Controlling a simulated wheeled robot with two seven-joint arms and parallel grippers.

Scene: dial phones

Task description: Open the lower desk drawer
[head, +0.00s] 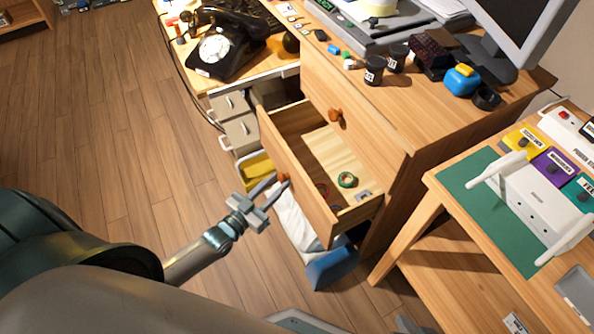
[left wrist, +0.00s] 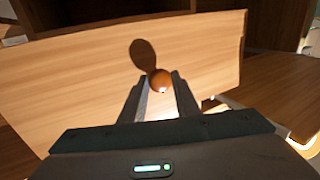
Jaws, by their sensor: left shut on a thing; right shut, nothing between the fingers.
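The lower desk drawer (head: 290,185) stands pulled well out of the wooden desk in the head view, its inside showing. Its round orange-brown knob (head: 284,177) is on the front panel. My left gripper (head: 273,186) is at this knob. In the left wrist view the knob (left wrist: 161,80) sits between the tips of my left gripper (left wrist: 160,92), which is shut on it, against the pale wooden front (left wrist: 80,70). The upper drawer (head: 325,95), with its own knob (head: 335,115), is shut. My right gripper is not in view.
The open drawer holds a green tape roll (head: 347,180) and small items. Below it are a white bag (head: 292,222) and a blue object (head: 332,266). A side table (head: 430,200) stands close on the right. The wooden floor at left (head: 100,110) is clear.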

